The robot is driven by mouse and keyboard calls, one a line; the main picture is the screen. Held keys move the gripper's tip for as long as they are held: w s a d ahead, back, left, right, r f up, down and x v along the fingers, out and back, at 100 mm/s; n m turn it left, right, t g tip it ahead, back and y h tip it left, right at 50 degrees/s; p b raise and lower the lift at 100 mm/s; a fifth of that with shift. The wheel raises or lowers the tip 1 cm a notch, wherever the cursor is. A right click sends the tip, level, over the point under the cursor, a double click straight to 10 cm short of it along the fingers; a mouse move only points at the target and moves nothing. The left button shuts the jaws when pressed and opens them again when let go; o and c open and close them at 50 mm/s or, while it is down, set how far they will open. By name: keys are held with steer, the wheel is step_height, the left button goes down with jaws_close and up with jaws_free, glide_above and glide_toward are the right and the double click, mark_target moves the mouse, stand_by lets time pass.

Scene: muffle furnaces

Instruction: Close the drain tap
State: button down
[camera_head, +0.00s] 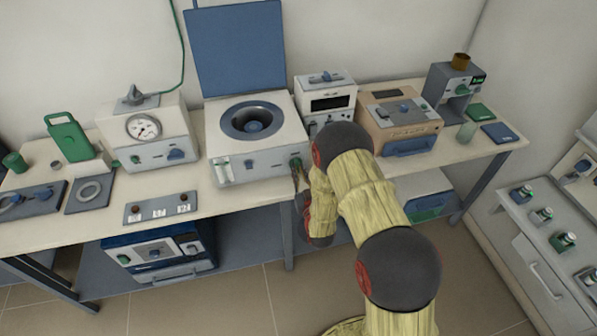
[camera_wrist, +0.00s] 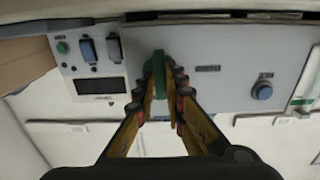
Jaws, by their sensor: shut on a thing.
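The drain tap has a green handle (camera_wrist: 159,66) that stands out from the grey front panel in the wrist view, at the middle top. My gripper (camera_wrist: 161,92) is shut on this handle, with one finger on each side of it. In the head view my gripper (camera_head: 298,178) is at the right front of the white centrifuge (camera_head: 262,160), whose blue lid (camera_head: 237,45) stands open. A bit of the green tap (camera_head: 296,163) shows there above the fingers. My arm and fingers hide most of the tap in the head view.
A white box with a dark display (camera_head: 326,98) and a tan device (camera_head: 399,120) stand to the right. The bench (camera_head: 235,201) front edge is close below my gripper.

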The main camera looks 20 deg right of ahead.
steer(key=shift+n+b, duration=0.3)
steer(key=shift+n, duration=0.1)
steer(key=n+b, duration=0.2)
steer(key=n, duration=0.1)
steer(key=shift+f+n+b, duration=0.1)
steer(key=shift+n+b, duration=0.25)
steer(key=shift+n, duration=0.05)
steer(key=n+b, duration=0.2)
steer(key=n, duration=0.2)
steer(key=shift+b, duration=0.4)
steer(key=n+b, duration=0.2)
steer(key=n, duration=0.3)
steer(key=shift+a, duration=0.1)
steer(key=n+b, duration=0.2)
steer(key=n, duration=0.2)
steer(key=shift+n+b, duration=0.3)
steer(key=shift+b, duration=0.05)
steer(key=c, duration=1.9)
jaws_free()
steer(key=shift+o, duration=0.3)
